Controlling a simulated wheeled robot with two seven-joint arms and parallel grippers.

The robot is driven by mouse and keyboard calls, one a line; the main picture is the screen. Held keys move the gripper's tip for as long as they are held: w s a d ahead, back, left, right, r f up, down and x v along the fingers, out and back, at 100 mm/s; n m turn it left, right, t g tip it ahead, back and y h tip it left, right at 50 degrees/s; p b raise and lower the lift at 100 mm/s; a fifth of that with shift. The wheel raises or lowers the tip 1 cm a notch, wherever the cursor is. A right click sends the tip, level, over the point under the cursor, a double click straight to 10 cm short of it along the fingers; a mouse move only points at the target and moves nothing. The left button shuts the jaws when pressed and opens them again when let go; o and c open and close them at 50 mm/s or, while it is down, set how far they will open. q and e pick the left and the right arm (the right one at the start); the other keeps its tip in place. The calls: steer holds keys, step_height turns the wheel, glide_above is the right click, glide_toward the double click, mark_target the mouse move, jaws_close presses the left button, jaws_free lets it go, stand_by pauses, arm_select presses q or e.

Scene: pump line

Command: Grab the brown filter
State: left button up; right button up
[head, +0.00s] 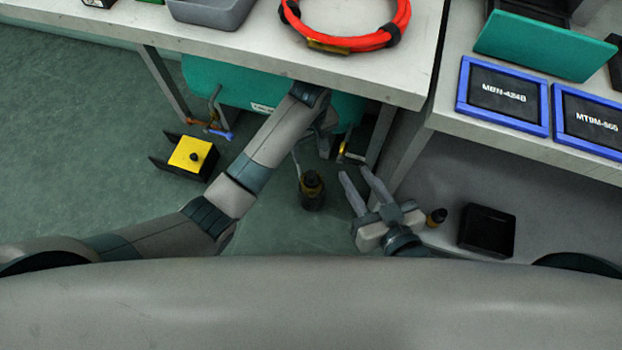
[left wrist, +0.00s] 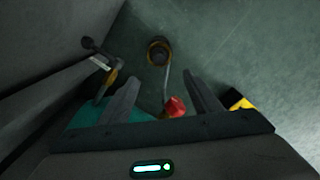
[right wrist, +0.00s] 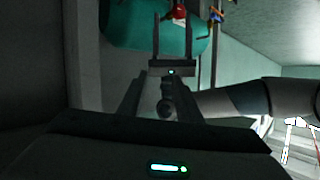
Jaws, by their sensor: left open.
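A dark can with a brown-yellow top and thin spout (head: 311,190) stands on the floor between my grippers. A black open box (head: 487,231) is at the right, a yellow block (head: 191,155) at the left.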

arm_select(q)
steer(key=shift+f, duration=0.2)
arm_select(e)
steer(key=shift+a, duration=0.1)
arm_select(q)
steer(key=b, duration=0.2)
glide_above(311, 174)
step_height(311, 174, down, 6)
steer(key=shift+f, duration=0.15)
step_height(311, 174, down, 5)
steer(key=shift+f+b, duration=0.1)
steer(key=shift+b, duration=1.15)
steer(key=shift+f, duration=0.2)
arm_select(e)
steer(key=s+a+r+t+y, duration=0.2)
steer(key=r+t, duration=0.7)
steer(key=r, duration=0.6)
steer(key=shift+s+r+y, duration=0.15)
steer(key=shift+s+y, duration=0.45)
steer(key=shift+s, duration=0.05)
arm_select(q)
steer(key=shift+f, duration=0.1)
arm_select(e)
steer(key=shift+d, duration=0.1)
